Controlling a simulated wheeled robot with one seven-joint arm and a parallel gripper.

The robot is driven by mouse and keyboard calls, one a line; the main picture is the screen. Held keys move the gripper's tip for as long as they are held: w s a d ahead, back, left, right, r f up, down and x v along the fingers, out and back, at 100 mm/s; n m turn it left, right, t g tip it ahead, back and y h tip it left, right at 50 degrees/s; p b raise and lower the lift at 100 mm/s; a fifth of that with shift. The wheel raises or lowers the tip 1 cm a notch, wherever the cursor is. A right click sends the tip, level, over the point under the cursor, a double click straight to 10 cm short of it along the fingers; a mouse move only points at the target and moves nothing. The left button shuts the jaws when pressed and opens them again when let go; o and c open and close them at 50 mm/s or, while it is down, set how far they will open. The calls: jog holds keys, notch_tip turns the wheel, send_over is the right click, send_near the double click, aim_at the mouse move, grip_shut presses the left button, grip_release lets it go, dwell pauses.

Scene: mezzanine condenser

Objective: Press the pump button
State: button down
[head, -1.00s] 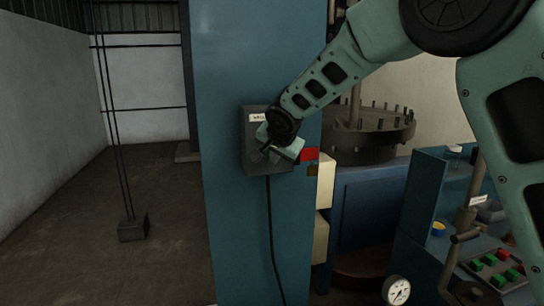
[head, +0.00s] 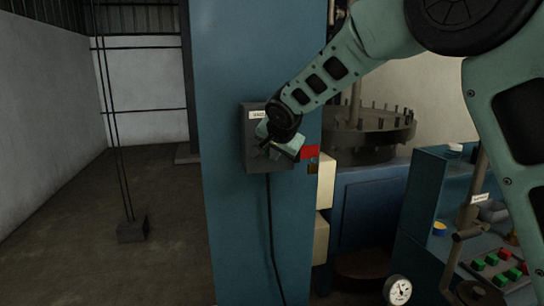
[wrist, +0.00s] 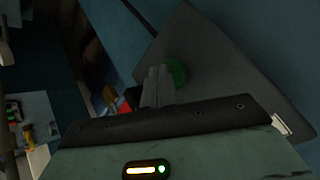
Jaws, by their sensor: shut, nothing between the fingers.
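A dark grey control box (head: 248,165) with a white label is fixed to the blue column. Its face also shows in the wrist view (wrist: 225,80), with a round green button (wrist: 177,71) on it. My gripper (head: 259,150) is at the front of the box, covering much of it and hiding the button in the head view. In the wrist view my gripper's fingers (wrist: 156,75) are together and empty, right beside the green button and partly overlapping it. I cannot tell whether the fingertips touch it.
A red block (head: 310,153) sits at the column's right edge, close to my gripper. A black cable (head: 271,230) hangs below the box. A console (head: 500,268) with several red and green buttons stands at the lower right. The floor at left is mostly clear.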

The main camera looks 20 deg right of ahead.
jog(key=s+b, duration=0.6)
jog(key=shift+b, duration=0.3)
dwell(0.4)
jog(key=s+a+f+n+g+y, duration=0.1)
jog(key=s+a+f+n+g, duration=0.2)
jog(key=s, duration=0.4)
jog(key=s+a+f+n+g+b, duration=0.1)
jog(key=s+a+f+n, duration=0.15)
jog(key=s+f, duration=0.35)
jog(key=s+a+f+n+g+y, duration=0.15)
jog(key=s+f+n, duration=0.25)
jog(key=s, duration=0.5)
jog(key=s+f+n+g, duration=0.1)
jog(key=s+f+n, duration=0.2)
jog(key=s, duration=0.6)
jog(key=s+f+n+g, duration=0.2)
jog(key=s+f+n, duration=0.1)
jog(key=s, duration=0.5)
jog(key=shift+s+d+f+n+h+b, duration=0.3)
jog(key=shift+s+d+f+n+h, duration=0.05)
jog(key=shift+n+h, duration=0.1)
